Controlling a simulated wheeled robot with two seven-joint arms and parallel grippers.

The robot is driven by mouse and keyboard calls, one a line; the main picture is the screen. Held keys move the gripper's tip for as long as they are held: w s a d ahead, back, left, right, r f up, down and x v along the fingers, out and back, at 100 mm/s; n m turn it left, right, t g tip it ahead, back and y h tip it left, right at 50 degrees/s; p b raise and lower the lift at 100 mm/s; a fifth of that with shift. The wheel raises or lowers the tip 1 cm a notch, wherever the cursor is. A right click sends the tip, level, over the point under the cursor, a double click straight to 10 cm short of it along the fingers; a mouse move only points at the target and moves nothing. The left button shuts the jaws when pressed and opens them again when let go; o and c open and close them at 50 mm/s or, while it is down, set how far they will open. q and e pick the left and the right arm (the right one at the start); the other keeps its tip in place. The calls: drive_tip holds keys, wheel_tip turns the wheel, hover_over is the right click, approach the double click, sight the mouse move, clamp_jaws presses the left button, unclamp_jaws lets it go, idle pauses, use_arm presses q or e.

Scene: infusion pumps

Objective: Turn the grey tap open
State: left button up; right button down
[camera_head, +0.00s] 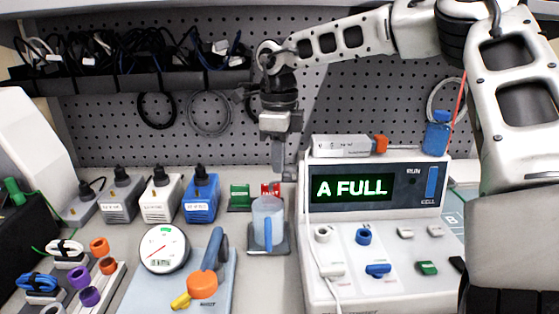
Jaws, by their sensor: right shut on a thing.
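My right gripper (279,172) reaches down from above, between the pegboard and the left side of the white pump. It is shut on a small grey piece (290,174) that looks like the grey tap, mostly hidden by the fingers. Which way its handle points cannot be told. The pump (340,205) has a lit display (352,188) that reads "A FULL". My left gripper is not in view.
A blue-grey board (215,270) with a blue lever and an orange-yellow knob, and a round gauge (163,248), lie left of the jug. Several power adapters (160,205) stand farther left. Green and red blocks (240,197) stand behind the jug. A blue bottle (437,138) stands at right.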

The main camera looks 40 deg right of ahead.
drive_tip(key=shift+s+a+n, duration=0.1)
drive_tip(key=shift+a+n, duration=0.05)
drive_tip(key=shift+n, duration=1.05)
drive_tip(key=c, duration=1.8)
unclamp_jaws()
wheel_tip(320, 180, up, 16)
drive_tip(key=shift+r, duration=0.1)
